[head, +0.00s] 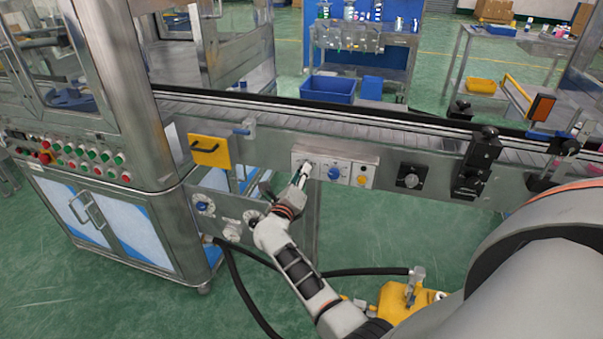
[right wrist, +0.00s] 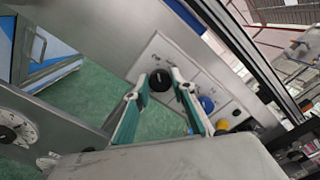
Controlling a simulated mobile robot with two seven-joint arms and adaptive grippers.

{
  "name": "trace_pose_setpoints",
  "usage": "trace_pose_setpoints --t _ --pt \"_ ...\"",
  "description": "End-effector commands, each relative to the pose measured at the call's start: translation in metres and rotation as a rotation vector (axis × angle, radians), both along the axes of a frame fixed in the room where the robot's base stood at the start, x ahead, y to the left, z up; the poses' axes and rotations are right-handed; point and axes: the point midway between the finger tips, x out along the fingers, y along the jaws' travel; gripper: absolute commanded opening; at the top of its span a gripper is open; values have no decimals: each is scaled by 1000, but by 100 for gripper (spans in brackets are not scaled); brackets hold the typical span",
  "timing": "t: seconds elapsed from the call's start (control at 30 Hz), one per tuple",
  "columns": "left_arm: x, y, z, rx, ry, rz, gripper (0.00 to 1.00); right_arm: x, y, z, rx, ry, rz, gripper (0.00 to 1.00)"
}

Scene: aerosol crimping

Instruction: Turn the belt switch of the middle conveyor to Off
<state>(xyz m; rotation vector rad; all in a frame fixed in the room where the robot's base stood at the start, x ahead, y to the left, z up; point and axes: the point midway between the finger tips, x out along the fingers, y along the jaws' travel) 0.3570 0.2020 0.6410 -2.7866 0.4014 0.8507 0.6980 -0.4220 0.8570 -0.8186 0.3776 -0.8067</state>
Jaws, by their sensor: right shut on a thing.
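The control panel (head: 312,155) is a pale plate on the side of the conveyor. My right gripper (head: 304,170) is at its left end, over the leftmost knob. In the right wrist view, the right gripper's two fingertips (right wrist: 160,79) are on either side of a black knob (right wrist: 160,81) on the panel, shut on it. The knob's pointer and labels are too small to read. A blue knob (head: 334,173) sits to its right and also shows in the right wrist view (right wrist: 207,104). My left gripper is not in view.
A yellow button (head: 361,180) is at the panel's right end. A separate black knob (head: 411,176) is further right on the conveyor side. A yellow plate (head: 209,151) is mounted to the left. A cabinet with many coloured buttons (head: 102,157) stands at the far left.

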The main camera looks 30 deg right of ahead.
Motion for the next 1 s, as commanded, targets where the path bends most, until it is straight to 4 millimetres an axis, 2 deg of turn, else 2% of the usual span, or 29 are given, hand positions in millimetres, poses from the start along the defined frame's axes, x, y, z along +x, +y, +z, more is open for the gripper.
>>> trace_pose_setpoints --t 0.47,0.5,0.53,0.87,1.0 --pt "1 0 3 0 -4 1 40 0 0 -1 -9 12 1 3" --pt "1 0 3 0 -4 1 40 0 0 -1 -9 12 1 35" --pt "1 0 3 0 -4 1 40 0 0 -1 -9 12 1 41" --pt "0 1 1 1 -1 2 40 0 1 0 -8 10 0 41" --pt "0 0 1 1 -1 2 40 -7 9 -1 -7 10 1 41"
